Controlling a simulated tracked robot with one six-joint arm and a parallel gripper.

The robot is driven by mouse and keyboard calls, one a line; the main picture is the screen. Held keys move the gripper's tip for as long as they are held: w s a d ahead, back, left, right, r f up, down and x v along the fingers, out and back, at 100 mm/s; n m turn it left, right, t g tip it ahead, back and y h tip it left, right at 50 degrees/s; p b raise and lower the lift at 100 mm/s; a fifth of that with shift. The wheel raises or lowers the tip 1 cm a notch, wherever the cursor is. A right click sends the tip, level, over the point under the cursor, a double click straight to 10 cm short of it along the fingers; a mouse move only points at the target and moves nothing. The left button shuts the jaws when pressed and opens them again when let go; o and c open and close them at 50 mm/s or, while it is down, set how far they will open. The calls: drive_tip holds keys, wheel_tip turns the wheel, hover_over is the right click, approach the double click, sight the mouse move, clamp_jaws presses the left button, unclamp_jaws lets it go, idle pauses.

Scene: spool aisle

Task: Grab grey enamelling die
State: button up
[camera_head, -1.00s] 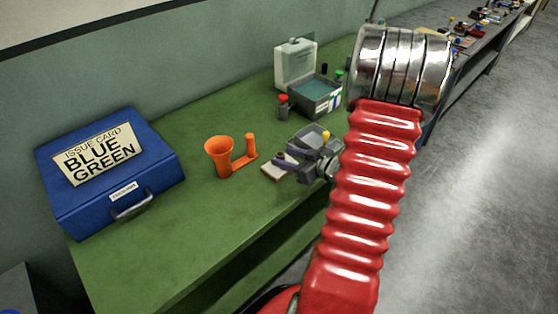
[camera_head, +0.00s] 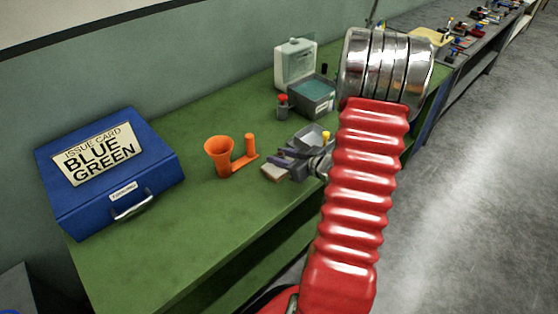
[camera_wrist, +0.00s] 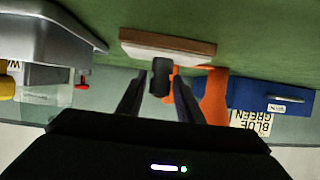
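The grey enamelling die appears to be the small dark grey cylinder (camera_wrist: 161,72) in the wrist view, in front of a pale block with a wooden edge (camera_wrist: 168,45). My gripper (camera_wrist: 159,80) is open, with one finger on each side of the die and visible gaps between. I cannot tell how deep the die is between the fingers. In the head view my gripper (camera_head: 283,156) is low over the green bench at the same block (camera_head: 274,173); the die cannot be made out there.
An orange funnel holder (camera_head: 220,157) stands close left of the block. A grey tray (camera_head: 310,136) with a yellow item is just behind my gripper. A blue case (camera_head: 150,160) sits at the left; a grey bin (camera_head: 315,97) and red-topped bottle (camera_head: 282,106) stand farther back.

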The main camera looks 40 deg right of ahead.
sight(280, 154)
clamp_jaws()
drive_tip(key=shift+r, duration=0.1)
drive_tip(key=shift+r, duration=4.95)
